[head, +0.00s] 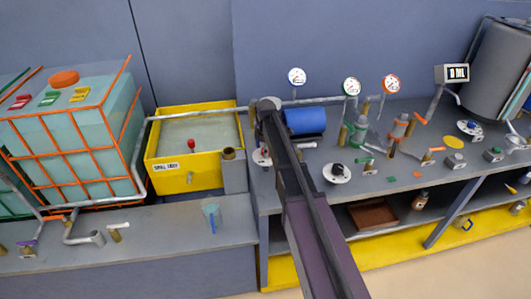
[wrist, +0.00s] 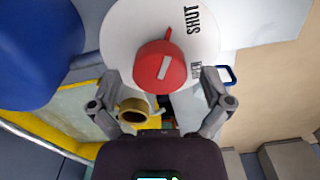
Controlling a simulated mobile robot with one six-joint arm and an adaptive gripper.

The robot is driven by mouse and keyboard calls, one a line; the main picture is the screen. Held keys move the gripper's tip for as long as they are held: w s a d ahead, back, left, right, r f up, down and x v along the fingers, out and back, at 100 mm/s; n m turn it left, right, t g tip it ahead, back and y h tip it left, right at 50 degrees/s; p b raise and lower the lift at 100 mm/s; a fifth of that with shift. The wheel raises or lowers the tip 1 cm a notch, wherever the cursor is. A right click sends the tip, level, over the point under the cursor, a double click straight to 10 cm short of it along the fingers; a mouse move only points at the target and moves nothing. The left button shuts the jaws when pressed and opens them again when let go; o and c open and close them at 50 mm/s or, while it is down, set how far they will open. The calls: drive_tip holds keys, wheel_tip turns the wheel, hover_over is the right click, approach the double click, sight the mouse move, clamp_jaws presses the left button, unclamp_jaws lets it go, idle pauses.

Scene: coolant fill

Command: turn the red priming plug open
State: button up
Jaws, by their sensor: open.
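The red priming plug (wrist: 161,68) is a round red knob with a white line on its face and a small red tab at its upper edge. It sits on a white round plate (wrist: 125,25) marked SHUT, with a second label partly hidden beside the knob. In the wrist view my gripper (wrist: 158,90) is open, one finger on each side below the knob, with visible gaps and nothing between them held. In the head view a white plate (head: 258,159) shows beside my arm, which partly covers it; the plug there is mostly hidden.
A blue cylinder (wrist: 35,50) is close on the left in the wrist view; it also shows in the head view (head: 305,121). A brass ring-shaped neck (wrist: 133,111) lies below the knob. A yellow tank (head: 150,157) stands left of my arm. Valves and gauges fill the bench right.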

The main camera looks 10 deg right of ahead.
drive_tip(key=shift+c, duration=0.2)
drive_tip(key=c, duration=1.1)
drive_tip(key=shift+m, duration=0.6)
drive_tip(key=m, duration=1)
drive_tip(key=shift+d+m, duration=0.1)
drive_tip(key=shift+m, duration=0.3)
drive_tip(key=m, duration=0.6)
drive_tip(key=shift+d, duration=0.1)
drive_tip(key=m, duration=0.6)
